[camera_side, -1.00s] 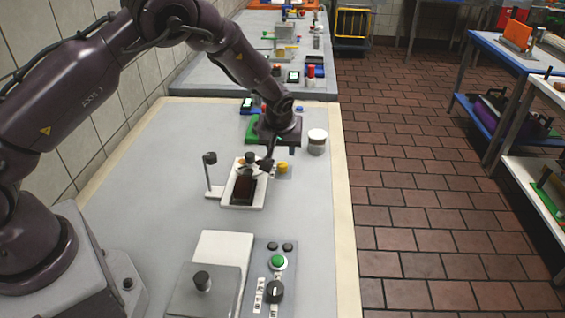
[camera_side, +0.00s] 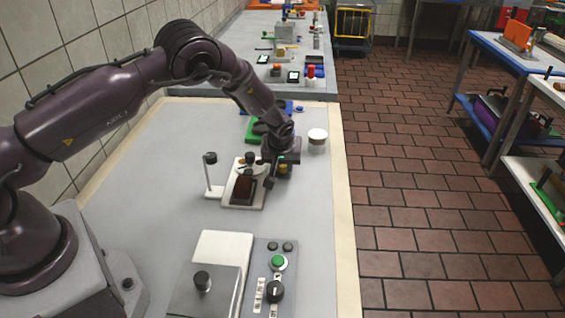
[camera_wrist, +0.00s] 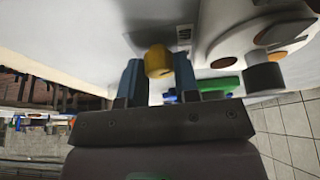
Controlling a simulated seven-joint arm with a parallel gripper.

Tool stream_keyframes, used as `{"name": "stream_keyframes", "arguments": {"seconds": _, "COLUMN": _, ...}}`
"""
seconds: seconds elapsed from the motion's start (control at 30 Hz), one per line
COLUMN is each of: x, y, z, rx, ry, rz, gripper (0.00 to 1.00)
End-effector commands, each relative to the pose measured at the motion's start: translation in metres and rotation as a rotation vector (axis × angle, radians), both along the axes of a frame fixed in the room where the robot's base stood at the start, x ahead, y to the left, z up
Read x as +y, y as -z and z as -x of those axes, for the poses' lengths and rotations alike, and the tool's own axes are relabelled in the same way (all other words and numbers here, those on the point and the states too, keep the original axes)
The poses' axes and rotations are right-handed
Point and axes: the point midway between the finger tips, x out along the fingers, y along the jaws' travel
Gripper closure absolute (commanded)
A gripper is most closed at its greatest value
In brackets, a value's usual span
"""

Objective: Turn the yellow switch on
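The yellow switch (camera_side: 283,168) is a small round yellow knob beside the white tray on the grey table, partly covered by my gripper in the side view. In the wrist view the yellow switch (camera_wrist: 158,62) sits between the two dark blue fingers of my gripper (camera_wrist: 159,72). One finger is on each side of the knob, close to it. The fingers are apart, and I cannot tell whether they touch it. In the side view my gripper (camera_side: 277,172) is low over the table at the switch.
A white tray (camera_side: 259,202) with a dark brown block and a post stands just left of the switch. A white-lidded jar (camera_side: 317,137) is behind to the right. A control panel with a green button (camera_side: 278,262) is in front. The table's right edge is near.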

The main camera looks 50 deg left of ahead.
Motion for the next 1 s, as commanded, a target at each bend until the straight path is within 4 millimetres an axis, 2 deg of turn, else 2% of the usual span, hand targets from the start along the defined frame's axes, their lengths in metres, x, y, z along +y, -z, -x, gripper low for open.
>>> {"name": "stream_keyframes", "arguments": {"seconds": 0.27, "x": 0.0002, "y": -0.0003, "z": 0.0002, "rx": 0.001, "ry": 0.021, "rz": 0.001, "gripper": 0.94}}
{"name": "stream_keyframes", "arguments": {"seconds": 0.47, "x": 0.0007, "y": -0.0006, "z": 0.0006, "rx": 0.000, "ry": 0.104, "rz": 0.001, "gripper": 0.94}}
{"name": "stream_keyframes", "arguments": {"seconds": 1.0, "x": 0.0035, "y": -0.0011, "z": 0.0013, "rx": -0.002, "ry": 0.577, "rz": 0.003, "gripper": 0.94}}
